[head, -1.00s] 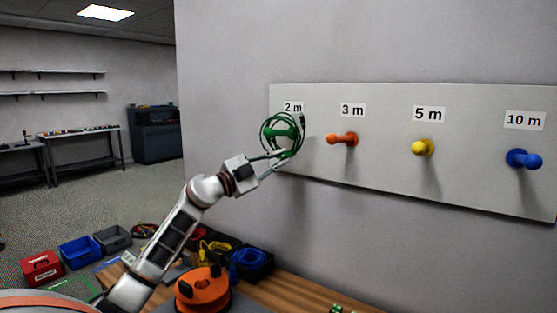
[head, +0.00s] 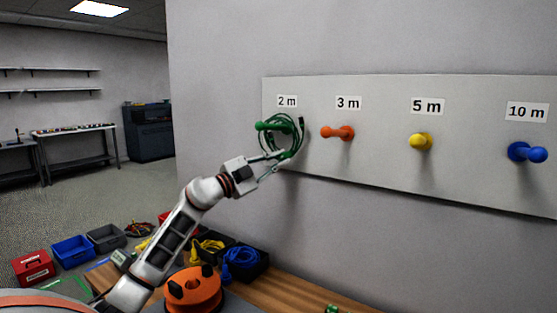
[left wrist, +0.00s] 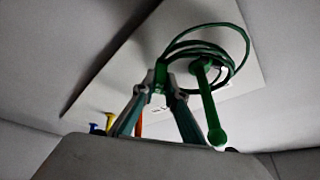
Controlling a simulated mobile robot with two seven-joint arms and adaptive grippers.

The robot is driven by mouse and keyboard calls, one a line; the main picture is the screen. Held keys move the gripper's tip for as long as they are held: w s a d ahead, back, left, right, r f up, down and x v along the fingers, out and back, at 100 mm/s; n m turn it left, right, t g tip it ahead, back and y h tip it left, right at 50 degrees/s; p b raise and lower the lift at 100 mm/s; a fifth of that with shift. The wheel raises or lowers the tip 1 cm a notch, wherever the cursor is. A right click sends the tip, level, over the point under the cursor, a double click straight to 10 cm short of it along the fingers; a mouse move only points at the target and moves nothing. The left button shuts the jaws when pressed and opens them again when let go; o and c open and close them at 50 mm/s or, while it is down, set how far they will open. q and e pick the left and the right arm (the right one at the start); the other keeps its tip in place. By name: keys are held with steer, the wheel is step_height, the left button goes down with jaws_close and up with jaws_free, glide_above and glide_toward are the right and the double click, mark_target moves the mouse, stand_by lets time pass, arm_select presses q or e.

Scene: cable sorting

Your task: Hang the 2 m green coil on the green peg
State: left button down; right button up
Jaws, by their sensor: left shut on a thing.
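The green coil (head: 298,136) is a set of thin loops at the green peg (head: 262,126) under the "2 m" label. The peg's round knob sticks out to the left of the loops. In the left wrist view the coil (left wrist: 247,50) surrounds the peg's base, and the peg (left wrist: 207,102) passes through the loops with its knob toward the camera. My left gripper (head: 272,162) is shut on the lower edge of the coil, below the peg. Its fingertips (left wrist: 160,92) are beside the peg shaft. My right gripper is not in view.
The grey board (head: 380,176) also carries an orange peg (head: 338,132), a yellow peg (head: 421,141) and a blue peg (head: 527,152) to the right. Below are an orange reel (head: 192,290), a bin with blue cable (head: 241,262) and several boxes.

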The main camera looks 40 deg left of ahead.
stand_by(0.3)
arm_select(q)
steer(key=c, duration=2)
jaws_free()
steer(key=shift+o, duration=0.2)
steer(key=v, duration=1.2)
